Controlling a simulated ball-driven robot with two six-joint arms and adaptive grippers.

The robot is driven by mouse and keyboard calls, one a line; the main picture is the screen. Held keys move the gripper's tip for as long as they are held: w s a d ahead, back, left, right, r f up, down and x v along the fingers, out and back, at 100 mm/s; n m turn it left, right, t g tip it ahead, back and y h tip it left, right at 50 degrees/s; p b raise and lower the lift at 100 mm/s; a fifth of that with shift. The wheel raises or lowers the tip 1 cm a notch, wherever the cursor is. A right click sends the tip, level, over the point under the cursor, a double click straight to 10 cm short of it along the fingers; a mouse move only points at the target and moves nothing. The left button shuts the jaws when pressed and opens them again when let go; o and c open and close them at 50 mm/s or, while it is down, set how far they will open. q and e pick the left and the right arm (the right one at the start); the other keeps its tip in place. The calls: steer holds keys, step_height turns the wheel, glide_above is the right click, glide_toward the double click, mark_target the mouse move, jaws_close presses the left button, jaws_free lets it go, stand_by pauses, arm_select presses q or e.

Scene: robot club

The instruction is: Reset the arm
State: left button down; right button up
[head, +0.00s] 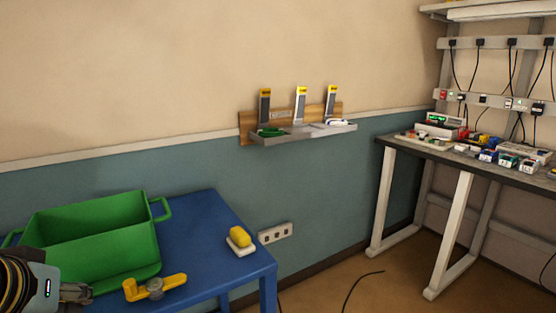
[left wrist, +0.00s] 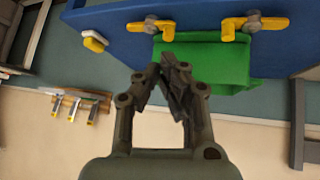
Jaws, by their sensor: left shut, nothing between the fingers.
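My left gripper (head: 78,293) shows at the bottom left corner of the head view, in front of the green bin and the blue table. In the left wrist view its two fingers (left wrist: 173,68) meet at the tips with nothing between them. The tips overlap the green bin (left wrist: 205,62) in that picture, and I cannot tell the gap. My right gripper is not in view.
The green bin (head: 95,250) stands on the blue table (head: 205,215), by a yellow-handled grey piece (head: 155,288) and a yellow block on a white base (head: 240,240). A wall shelf (head: 305,132) and a workbench (head: 470,160) with several devices lie further right.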

arm_select(q)
steer(key=s+d+f+m+g, duration=0.1)
steer(key=s+f+m+g, duration=0.15)
steer(key=s, duration=0.65)
steer(key=s+f+m+g, duration=0.2)
steer(key=s+f, duration=0.2)
steer(key=s, duration=0.5)
step_height(320, 180, down, 33)
steer(key=s+a+g+b, duration=0.2)
steer(key=s+a+b, duration=0.1)
steer(key=b, duration=0.2)
steer(key=s+f+b, duration=0.3)
steer(key=s+f, duration=1.4)
steer(key=shift+a+f+n+g+b, duration=0.2)
steer(key=shift+n+g+b, duration=0.15)
steer(key=shift+n+b, duration=0.1)
